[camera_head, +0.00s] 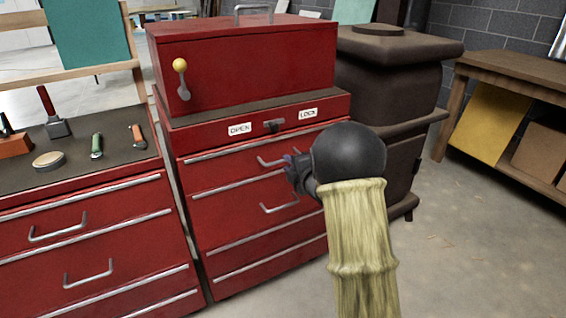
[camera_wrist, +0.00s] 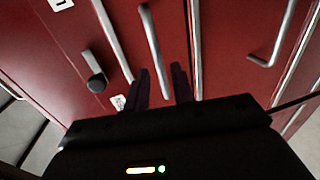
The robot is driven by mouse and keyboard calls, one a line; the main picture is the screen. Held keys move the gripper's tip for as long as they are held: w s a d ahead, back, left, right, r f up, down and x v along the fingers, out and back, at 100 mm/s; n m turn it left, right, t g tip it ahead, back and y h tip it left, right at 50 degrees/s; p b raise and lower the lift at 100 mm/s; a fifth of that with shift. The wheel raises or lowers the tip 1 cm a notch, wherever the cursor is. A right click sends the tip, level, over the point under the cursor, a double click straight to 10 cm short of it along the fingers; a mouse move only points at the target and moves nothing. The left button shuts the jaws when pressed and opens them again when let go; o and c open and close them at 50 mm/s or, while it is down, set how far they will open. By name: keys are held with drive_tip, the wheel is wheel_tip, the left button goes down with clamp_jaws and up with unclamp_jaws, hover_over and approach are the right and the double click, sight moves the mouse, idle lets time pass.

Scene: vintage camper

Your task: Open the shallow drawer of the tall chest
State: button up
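The tall red chest (camera_head: 232,205) stands in the middle of the head view. Its shallow drawer (camera_head: 222,171) is shut, with a thin bar handle (camera_head: 262,163). My gripper (camera_head: 289,166) is at the right part of this handle, and my forearm hides the drawer's right side. In the wrist view, my gripper (camera_wrist: 161,84) is open, its two dark fingers apart. The bar handle (camera_wrist: 152,45) runs down toward the gap between them. I cannot tell whether they touch it. A black latch lever (camera_head: 273,126) sits above, between the OPEN label (camera_head: 240,129) and LOCK label (camera_head: 308,114).
A lower drawer handle (camera_head: 279,208) is just below. A red box (camera_head: 250,68) with a yellow-knobbed lever (camera_head: 181,72) tops the chest. A low red chest (camera_head: 75,240) with tools stands left, a dark stove (camera_head: 392,85) right. Floor (camera_head: 480,235) at right is clear.

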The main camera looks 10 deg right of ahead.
sight(283, 161)
drive_tip(key=x, duration=0.4)
drive_tip(key=shift+w+a, duration=0.1)
drive_tip(key=shift+w, duration=0.05)
clamp_jaws()
